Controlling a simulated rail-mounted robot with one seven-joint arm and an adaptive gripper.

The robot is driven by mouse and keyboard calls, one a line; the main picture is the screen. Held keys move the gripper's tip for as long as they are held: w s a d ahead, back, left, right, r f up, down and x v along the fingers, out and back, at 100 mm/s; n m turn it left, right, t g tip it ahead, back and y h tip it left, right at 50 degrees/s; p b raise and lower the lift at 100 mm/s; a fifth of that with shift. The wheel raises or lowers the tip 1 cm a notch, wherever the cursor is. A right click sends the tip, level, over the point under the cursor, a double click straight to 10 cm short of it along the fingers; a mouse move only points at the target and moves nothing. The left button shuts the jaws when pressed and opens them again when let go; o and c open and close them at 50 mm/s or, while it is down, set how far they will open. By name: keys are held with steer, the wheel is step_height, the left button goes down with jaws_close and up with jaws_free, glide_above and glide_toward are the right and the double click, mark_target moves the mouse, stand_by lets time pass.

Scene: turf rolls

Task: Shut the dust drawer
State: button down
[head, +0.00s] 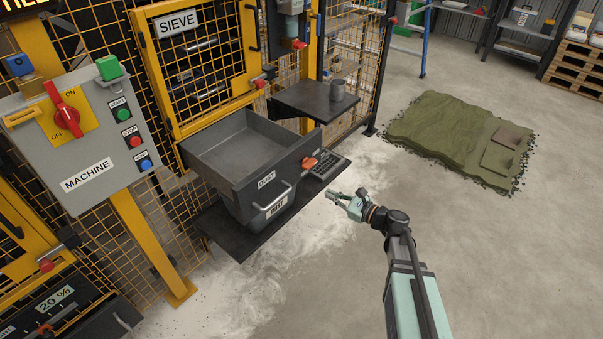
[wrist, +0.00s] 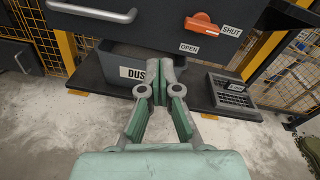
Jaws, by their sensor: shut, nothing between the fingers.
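The grey dust drawer (head: 222,148) stands pulled out below the SIEVE panel, its open top showing an empty-looking inside. Its front has a bar handle, which shows in the wrist view (wrist: 92,12), and a label. An orange turning latch (head: 309,163) sits at the right of the front; in the wrist view the latch (wrist: 203,25) lies between the words OPEN and SHUT, and I cannot tell which it marks. My gripper (head: 336,194) is shut and empty, in front of and to the right of the drawer, apart from it. In the wrist view its fingertips (wrist: 160,75) are below the drawer front.
A dark bin (head: 254,217) labelled DUST stands under the drawer on a black shelf (head: 230,240). A small grated tray (head: 330,165) is right of it. A side shelf (head: 300,99) holds a grey cup (head: 338,90). The machine box (head: 75,130) stands left. Floor at right is clear up to the turf (head: 450,135).

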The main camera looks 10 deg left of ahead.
steer(key=w+r+m, duration=0.1)
steer(key=m, duration=0.1)
steer(key=m+t+p, duration=0.1)
steer(key=p, duration=0.1)
glide_toward(296, 168)
steer(key=x, duration=0.7)
steer(key=shift+s+a+r, duration=0.1)
steer(key=shift+a+r, duration=0.05)
steer(key=shift+a, duration=0.05)
